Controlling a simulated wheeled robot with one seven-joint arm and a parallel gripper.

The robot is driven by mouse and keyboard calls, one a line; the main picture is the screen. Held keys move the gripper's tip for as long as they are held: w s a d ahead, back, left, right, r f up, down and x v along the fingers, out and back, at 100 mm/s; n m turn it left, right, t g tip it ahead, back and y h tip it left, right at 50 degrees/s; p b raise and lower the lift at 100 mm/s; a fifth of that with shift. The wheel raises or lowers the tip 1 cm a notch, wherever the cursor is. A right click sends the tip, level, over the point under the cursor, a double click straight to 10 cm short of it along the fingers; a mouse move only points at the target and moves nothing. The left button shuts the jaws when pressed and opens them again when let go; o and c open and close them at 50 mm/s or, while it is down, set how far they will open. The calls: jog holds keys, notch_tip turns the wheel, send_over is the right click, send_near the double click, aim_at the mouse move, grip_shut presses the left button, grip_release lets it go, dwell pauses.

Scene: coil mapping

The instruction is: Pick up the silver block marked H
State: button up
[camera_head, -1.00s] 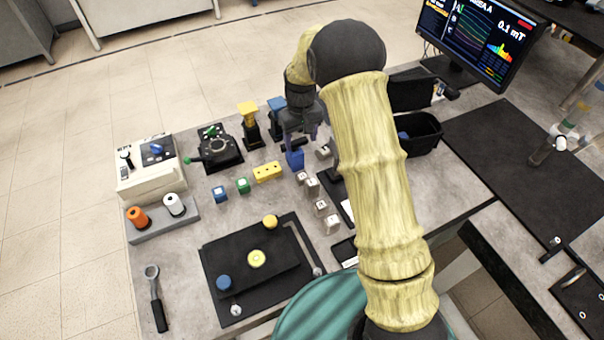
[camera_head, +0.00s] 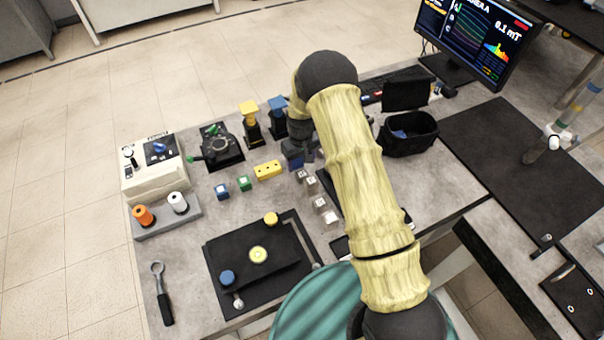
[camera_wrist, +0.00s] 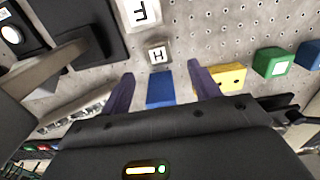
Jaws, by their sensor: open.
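The silver block marked H (camera_wrist: 157,54) lies on the perforated grey bench top in the wrist view, just above my fingertips in the picture. A second silver block with a letter F or similar (camera_wrist: 140,12) is beyond it. My gripper (camera_wrist: 160,70) is open and empty, its two purple fingers apart. A blue block (camera_wrist: 160,90) shows between the fingers; I cannot tell its height relative to them. In the head view several silver blocks stand in a row (camera_head: 319,203), their letters too small to read. My arm partly hides the gripper there.
A yellow block (camera_wrist: 228,77) and a green block (camera_wrist: 273,62) lie right of my fingers in the wrist view. In the head view, a black bin (camera_head: 408,146) stands right of my arm, and a dark plate with coloured knobs (camera_head: 230,255) lies at the front.

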aim_at(302, 174)
jog(key=shift+f, duration=0.55)
jog(key=shift+s+d+f+p, duration=0.1)
jog(key=shift+s+f+p, duration=0.05)
jog(key=shift+f+p, duration=1.4)
jog(key=shift+f, duration=1.05)
jog(key=c, duration=1.1)
